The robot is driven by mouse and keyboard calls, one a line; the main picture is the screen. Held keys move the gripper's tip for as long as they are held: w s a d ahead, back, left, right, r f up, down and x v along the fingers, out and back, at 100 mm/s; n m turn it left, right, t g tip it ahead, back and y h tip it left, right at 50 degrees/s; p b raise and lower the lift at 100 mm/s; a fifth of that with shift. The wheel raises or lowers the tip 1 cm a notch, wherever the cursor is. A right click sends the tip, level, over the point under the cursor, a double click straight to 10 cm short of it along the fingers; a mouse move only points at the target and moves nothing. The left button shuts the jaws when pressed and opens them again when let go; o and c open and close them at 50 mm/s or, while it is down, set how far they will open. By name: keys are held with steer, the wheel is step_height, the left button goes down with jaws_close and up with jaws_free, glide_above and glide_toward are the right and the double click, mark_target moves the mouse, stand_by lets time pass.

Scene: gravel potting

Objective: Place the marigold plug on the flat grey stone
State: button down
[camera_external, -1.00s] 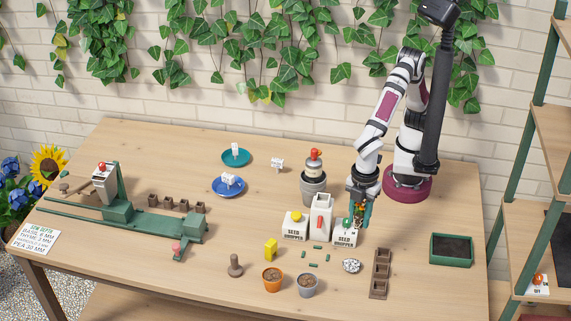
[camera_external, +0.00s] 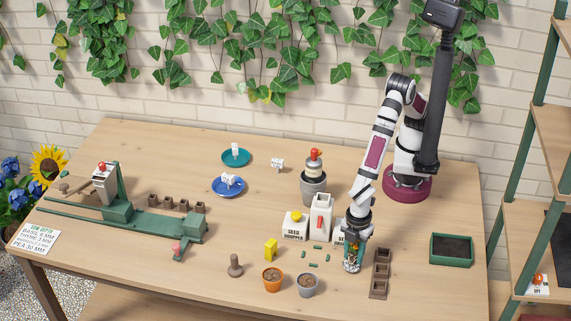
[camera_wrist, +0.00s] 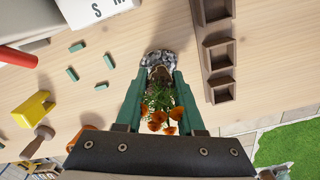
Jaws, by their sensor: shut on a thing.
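The marigold plug (camera_wrist: 160,112) has orange flowers, green leaves and a brown root block. My gripper (camera_external: 352,258) is shut on it, with a green finger on each side in the wrist view (camera_wrist: 160,80). The grey stone (camera_wrist: 150,59), speckled and low, lies just beyond the fingertips and root block in the wrist view. In the external view my gripper hides most of the stone (camera_external: 352,270). The root block is over or at the stone; I cannot tell whether they touch.
A brown cell strip (camera_external: 379,275) stands close to the right of my gripper. Seed hopper boxes (camera_external: 295,225) stand behind and to the left, with small green pieces (camera_external: 314,264) scattered in front. A grey pot (camera_external: 307,286) and an orange pot (camera_external: 272,281) stand front left.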

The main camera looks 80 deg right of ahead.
steer(key=shift+f, duration=0.1)
steer(key=c, duration=0.5)
jaws_free()
step_height(320, 180, up, 12)
steer(key=shift+r, duration=0.15)
steer(key=w+d+r+m, duration=0.2)
steer(key=w+d+m, duration=0.1)
steer(key=d, duration=0.4)
steer(key=w+d+r+m, duration=0.2)
steer(key=d+r+m, duration=0.1)
steer(key=d, duration=0.5)
steer(key=w+d+r+m, duration=0.2)
steer(key=w+d+m, duration=0.1)
steer(key=d, duration=0.4)
steer(key=s+d+m, duration=0.3)
steer(key=d, duration=0.1)
steer(key=s+d+m+y, duration=0.1)
steer(key=s+d+m, duration=0.2)
steer(key=d, duration=0.2)
steer(key=s+d+f+m, duration=0.1)
steer(key=s+d+m, duration=0.2)
steer(key=d+m, duration=0.1)
steer(key=shift+s+d+f+y, duration=0.1)
steer(key=shift+d+y, duration=0.3)
steer(key=shift+d, duration=0.15)
